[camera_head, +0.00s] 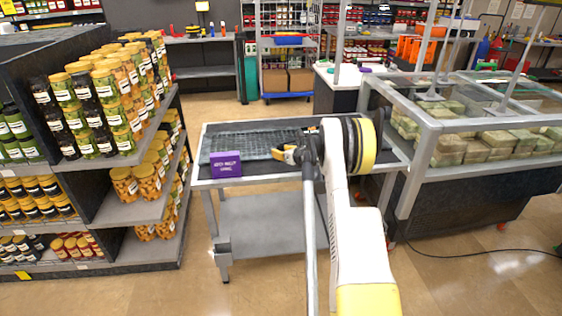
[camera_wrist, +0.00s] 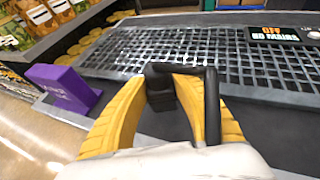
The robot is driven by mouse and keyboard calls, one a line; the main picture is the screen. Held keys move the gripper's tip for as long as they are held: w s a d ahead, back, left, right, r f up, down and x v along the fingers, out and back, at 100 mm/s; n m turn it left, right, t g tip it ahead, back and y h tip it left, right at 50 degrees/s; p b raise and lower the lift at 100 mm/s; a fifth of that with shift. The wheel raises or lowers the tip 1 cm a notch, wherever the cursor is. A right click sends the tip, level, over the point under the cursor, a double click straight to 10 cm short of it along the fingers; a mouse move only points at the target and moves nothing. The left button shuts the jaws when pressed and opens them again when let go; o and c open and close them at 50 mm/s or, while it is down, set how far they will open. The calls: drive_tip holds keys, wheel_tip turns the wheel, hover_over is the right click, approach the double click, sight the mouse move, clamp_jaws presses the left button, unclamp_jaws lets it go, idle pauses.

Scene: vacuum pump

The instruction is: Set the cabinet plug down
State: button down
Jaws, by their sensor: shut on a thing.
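My gripper (camera_head: 288,154) is over the front part of a metal cart (camera_head: 265,207). In the wrist view its yellow fingers (camera_wrist: 165,105) are closed around a black angular piece, which looks like the cabinet plug (camera_wrist: 163,88). A black bar runs from it to the right and down along the right finger. The plug is just above or on the dark cart top; I cannot tell whether it touches. My arm hides part of the cart in the head view.
A black grid (camera_wrist: 190,52) and a display (camera_wrist: 277,38) reading "OFF NO MAINS" lie beyond the gripper. A purple sign (camera_head: 226,163) stands at the cart's front left. Jar shelves (camera_head: 105,120) are left, a glass-topped case (camera_head: 480,135) right. A black cable (camera_head: 480,252) lies on the floor.

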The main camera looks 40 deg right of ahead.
drive_tip(key=shift+f+b, duration=0.7)
drive_tip(key=shift+f, duration=1.1)
drive_tip(key=shift+f, duration=0.2)
drive_tip(key=c, duration=1.1)
unclamp_jaws()
drive_tip(key=shift+r, duration=0.15)
